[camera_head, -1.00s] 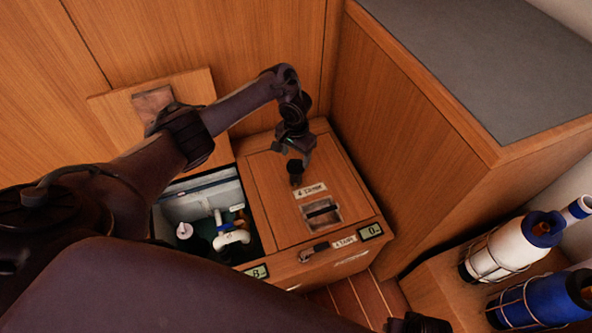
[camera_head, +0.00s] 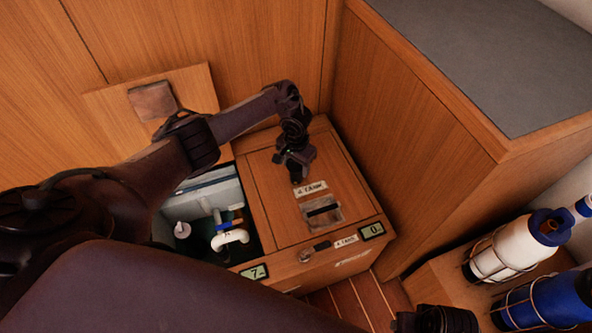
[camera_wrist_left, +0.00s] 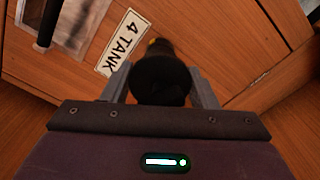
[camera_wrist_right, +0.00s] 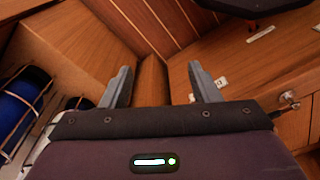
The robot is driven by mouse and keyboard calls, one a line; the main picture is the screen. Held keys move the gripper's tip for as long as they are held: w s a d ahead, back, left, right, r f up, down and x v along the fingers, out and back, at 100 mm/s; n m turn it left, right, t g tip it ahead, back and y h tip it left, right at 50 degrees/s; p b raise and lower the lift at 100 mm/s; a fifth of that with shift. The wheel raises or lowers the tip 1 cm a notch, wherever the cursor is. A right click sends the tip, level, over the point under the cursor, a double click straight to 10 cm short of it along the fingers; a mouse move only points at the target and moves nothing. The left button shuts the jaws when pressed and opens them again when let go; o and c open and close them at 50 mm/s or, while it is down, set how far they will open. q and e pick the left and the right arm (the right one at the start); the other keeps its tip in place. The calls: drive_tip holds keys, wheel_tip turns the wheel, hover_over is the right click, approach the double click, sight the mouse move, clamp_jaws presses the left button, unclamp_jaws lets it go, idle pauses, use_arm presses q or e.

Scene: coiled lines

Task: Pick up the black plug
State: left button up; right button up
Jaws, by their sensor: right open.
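The black plug (camera_head: 298,181) stands on the wooden lid marked "4 TANK", behind its label. In the left wrist view the plug (camera_wrist_left: 161,80) shows as a dark round top between the two grey fingers. My left gripper (camera_head: 296,168) is over the plug from above, open, with one finger on each side. It hides most of the plug in the head view, and I cannot tell whether the fingers touch it. My right gripper (camera_wrist_right: 160,82) is open and empty, away from the plug; part of the right arm shows at the bottom of the head view.
Left of the lid is an open compartment with a white pipe fitting (camera_head: 230,238) and a white-topped bottle (camera_head: 182,230). An open lid (camera_head: 150,95) leans behind it. A tall wooden cabinet (camera_head: 400,130) stands close on the right.

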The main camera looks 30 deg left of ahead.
use_arm(q)
drive_tip(key=c, duration=0.6)
drive_tip(key=shift+r, duration=0.15)
